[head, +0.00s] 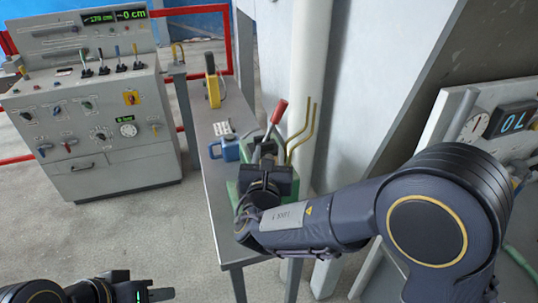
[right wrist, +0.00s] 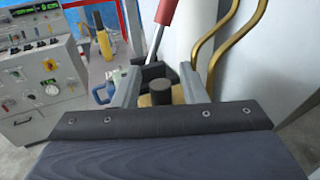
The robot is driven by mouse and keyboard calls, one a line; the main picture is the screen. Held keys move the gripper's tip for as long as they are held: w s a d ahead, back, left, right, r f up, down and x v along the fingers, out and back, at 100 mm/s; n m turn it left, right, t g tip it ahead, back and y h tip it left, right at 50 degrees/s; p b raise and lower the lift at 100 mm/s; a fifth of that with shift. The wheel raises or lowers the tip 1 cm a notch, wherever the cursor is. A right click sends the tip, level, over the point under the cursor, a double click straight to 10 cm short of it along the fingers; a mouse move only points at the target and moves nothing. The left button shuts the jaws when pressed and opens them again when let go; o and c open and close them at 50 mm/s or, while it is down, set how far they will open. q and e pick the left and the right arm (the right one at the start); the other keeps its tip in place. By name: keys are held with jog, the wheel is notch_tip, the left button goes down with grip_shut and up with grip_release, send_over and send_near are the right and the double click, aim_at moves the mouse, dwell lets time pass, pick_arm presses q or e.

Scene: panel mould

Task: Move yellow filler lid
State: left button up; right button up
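A yellow lid (right wrist: 177,96) with a dark round knob (right wrist: 160,92) shows in the right wrist view, low between my fingers and partly hidden by the gripper body. My right gripper (right wrist: 159,88) is open, with one grey finger on each side of the knob and a gap to both. In the head view my right gripper (head: 264,158) is over the green machine (head: 232,190) on the bench, and it hides the lid. My left gripper (head: 160,289) is at the bottom left edge, away from the bench, and looks open and empty.
A red-handled lever (head: 278,112) and bent brass pipes (head: 303,133) rise close beside my right gripper. A blue jug (head: 226,149) and a yellow tool (head: 212,82) stand on the narrow bench (head: 206,120). A grey control console (head: 95,120) stands left; a gauge panel (head: 480,130) is right.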

grip_shut()
